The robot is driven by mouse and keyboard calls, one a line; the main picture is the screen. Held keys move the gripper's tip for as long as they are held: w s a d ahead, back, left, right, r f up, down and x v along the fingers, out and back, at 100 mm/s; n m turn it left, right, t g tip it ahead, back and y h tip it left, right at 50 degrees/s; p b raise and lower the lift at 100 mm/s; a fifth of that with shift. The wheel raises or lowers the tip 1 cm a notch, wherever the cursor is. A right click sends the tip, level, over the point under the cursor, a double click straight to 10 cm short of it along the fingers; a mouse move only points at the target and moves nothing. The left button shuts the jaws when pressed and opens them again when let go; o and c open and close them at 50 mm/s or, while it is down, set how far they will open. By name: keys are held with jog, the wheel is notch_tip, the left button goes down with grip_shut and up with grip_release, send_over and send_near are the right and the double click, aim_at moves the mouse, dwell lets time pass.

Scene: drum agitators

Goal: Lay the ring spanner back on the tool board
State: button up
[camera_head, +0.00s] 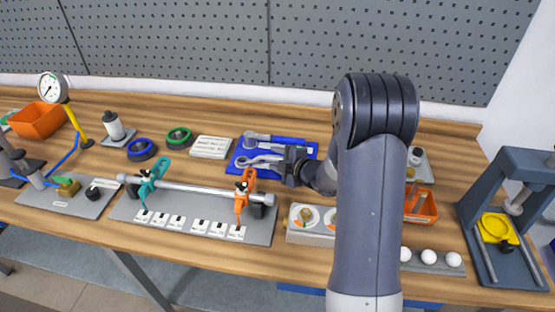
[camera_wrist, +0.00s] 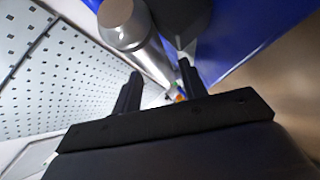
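The tool board (camera_head: 236,166) is a blue panel lying on the bench in the middle of the head view. The ring spanner (camera_head: 262,160) is silver and lies on or just over the board, its ring end to the left. My gripper (camera_head: 287,163) is at the right end of the spanner, low over the board. In the wrist view, the fingers of my gripper (camera_wrist: 160,75) stand apart with a gap between them. A silver cylindrical part (camera_wrist: 150,50) shows beyond them, against the blue board (camera_wrist: 250,30). I cannot tell which tool it belongs to.
A white slotted block (camera_head: 211,147) stands left of the board. A clamped rod (camera_head: 195,190) on a grey plate is in front, and a gauge box (camera_head: 310,236) is front right. A grey pegboard (camera_head: 180,40) stands behind.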

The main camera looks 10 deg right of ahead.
jog(key=shift+o, duration=0.5)
jog(key=shift+s, duration=0.1)
jog(key=b+v, duration=0.1)
jog(key=v, duration=0.9)
jog(key=shift+s+d+r, duration=0.15)
jog(key=shift+s, duration=0.1)
jog(key=p+x, duration=0.1)
jog(key=x, duration=1)
jog(key=shift+r+p, duration=0.35)
jog(key=shift+p, duration=0.15)
jog(key=shift+f, duration=0.15)
